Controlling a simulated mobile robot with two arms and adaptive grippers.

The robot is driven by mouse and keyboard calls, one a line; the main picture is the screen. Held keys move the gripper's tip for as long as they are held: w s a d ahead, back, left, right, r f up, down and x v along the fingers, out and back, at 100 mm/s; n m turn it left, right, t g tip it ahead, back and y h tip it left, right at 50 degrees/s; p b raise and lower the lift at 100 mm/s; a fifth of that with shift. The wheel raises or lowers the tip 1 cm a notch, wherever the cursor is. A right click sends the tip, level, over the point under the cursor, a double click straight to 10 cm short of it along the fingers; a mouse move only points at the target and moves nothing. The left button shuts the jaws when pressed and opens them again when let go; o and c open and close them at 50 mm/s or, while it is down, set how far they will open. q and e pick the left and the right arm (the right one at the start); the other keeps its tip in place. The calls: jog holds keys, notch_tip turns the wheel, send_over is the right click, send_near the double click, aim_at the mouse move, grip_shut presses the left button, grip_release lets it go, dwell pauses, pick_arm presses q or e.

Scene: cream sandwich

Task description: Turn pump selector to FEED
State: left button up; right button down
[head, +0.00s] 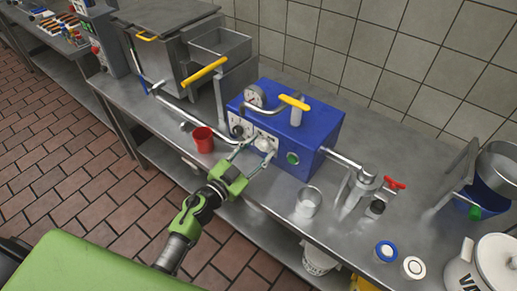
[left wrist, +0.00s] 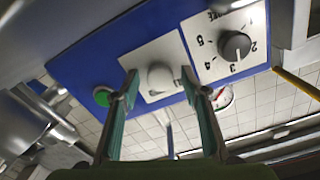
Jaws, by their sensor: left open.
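The blue pump box (head: 318,128) stands on the steel counter. On its front is a white plate with a round white knob (head: 264,143), which looks like the selector; its FEED label cannot be read. In the left wrist view the white knob (left wrist: 160,77) sits between my fingertips, upside down to the camera. My left gripper (head: 253,154) is open, its green-grey fingers pointing at the box front, one on each side of the knob (left wrist: 159,82). I cannot tell if they touch it. My right gripper is not in view.
A black numbered dial (left wrist: 235,46) is beside one finger, and a green button (head: 292,158) is on the other side. A red cup (head: 203,139) and a metal cup (head: 308,202) stand near the arm. A pipe with a red valve handle (head: 394,184) runs right.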

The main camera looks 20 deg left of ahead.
pick_arm(q)
jog(key=c, duration=1.1)
jog(key=shift+m, duration=1.2)
jog(key=m, duration=0.4)
jog(key=shift+m+b, duration=0.3)
jog(key=shift+b, duration=0.1)
jog(key=m+b, duration=0.1)
jog(key=m, duration=0.3)
jog(key=shift+f, duration=0.1)
jog(key=shift+m+b, duration=0.35)
jog(key=shift+m, duration=1.05)
